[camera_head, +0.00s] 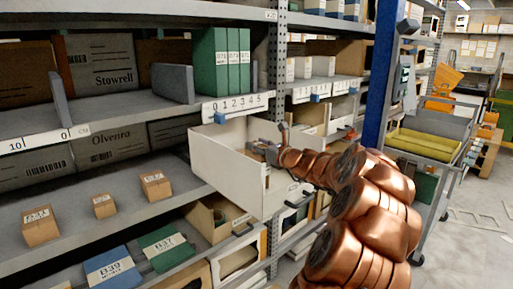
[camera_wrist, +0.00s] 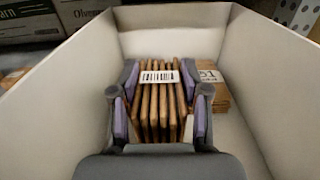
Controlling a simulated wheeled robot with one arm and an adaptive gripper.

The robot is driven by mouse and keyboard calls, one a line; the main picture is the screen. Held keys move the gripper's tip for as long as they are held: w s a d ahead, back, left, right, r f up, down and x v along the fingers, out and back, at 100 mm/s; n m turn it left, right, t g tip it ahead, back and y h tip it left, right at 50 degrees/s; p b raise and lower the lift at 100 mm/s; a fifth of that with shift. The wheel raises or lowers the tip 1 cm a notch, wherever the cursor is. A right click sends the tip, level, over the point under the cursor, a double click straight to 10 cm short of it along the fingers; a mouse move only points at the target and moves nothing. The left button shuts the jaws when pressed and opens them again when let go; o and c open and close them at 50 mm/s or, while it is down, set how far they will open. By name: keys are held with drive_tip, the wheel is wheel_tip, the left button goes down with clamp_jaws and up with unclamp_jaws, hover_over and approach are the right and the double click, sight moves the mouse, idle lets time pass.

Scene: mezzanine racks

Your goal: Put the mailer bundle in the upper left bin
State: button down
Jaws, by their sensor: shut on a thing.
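The mailer bundle (camera_wrist: 158,98) is a row of upright brown mailers with a white barcode label across its top. It stands inside a deep cream-white bin (camera_wrist: 272,85) in the wrist view. My gripper (camera_wrist: 158,84) is shut on the bundle, with its purple-padded fingers on both sides. In the head view my gripper (camera_head: 262,150) reaches into the same white bin (camera_head: 222,168), which sticks out from the rack. The bundle is hidden there by the bin wall. Whether the bundle touches the bin floor cannot be told.
A second brown stack with a label (camera_wrist: 213,88) lies right of the bundle in the bin. Green binders (camera_head: 222,62) stand on the shelf above. Small cartons (camera_head: 103,205) sit on the lower left shelf. A blue rack post (camera_head: 381,75) rises behind my arm. A yellow-tray cart (camera_head: 425,145) stands right.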

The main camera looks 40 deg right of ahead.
drive_tip(key=shift+f, duration=0.1)
drive_tip(key=c, duration=0.6)
unclamp_jaws()
drive_tip(key=shift+o, duration=0.2)
drive_tip(key=shift+s, duration=0.25)
drive_tip(key=s, duration=1.1)
drive_tip(key=shift+s+a, duration=0.2)
drive_tip(key=shift+s, duration=0.05)
